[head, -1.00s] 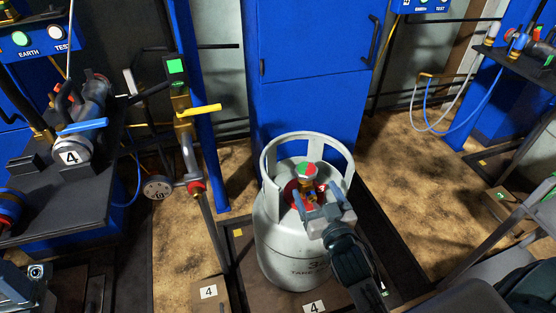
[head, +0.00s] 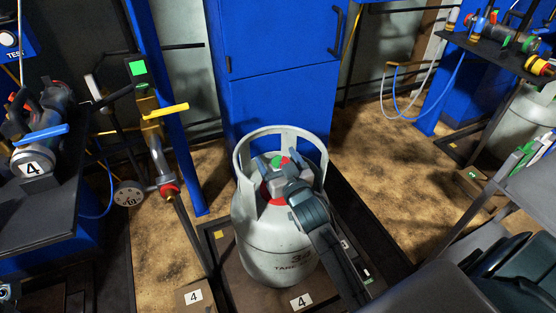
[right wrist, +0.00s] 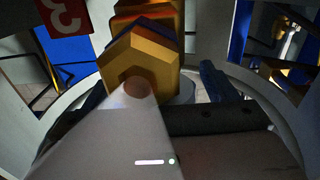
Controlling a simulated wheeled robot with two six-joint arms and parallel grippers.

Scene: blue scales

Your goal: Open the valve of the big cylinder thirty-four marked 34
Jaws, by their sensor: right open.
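The big light-grey cylinder (head: 262,250) stands upright on a dark platform in the head view. Its marking is partly readable as 34 above "TARE". A collar (head: 243,165) rings its top. Inside the collar the valve shows a green and red top (head: 277,162). My right gripper (head: 271,168) is open at the valve, its fingers around the top part. In the right wrist view the brass valve body (right wrist: 145,60) stands between the two dark blue fingers. Whether they touch it cannot be told. My left gripper does not show.
The collar wall stands close around my right gripper. A blue cabinet (head: 280,95) is behind. A grey ledge (head: 500,205) lies at the right.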

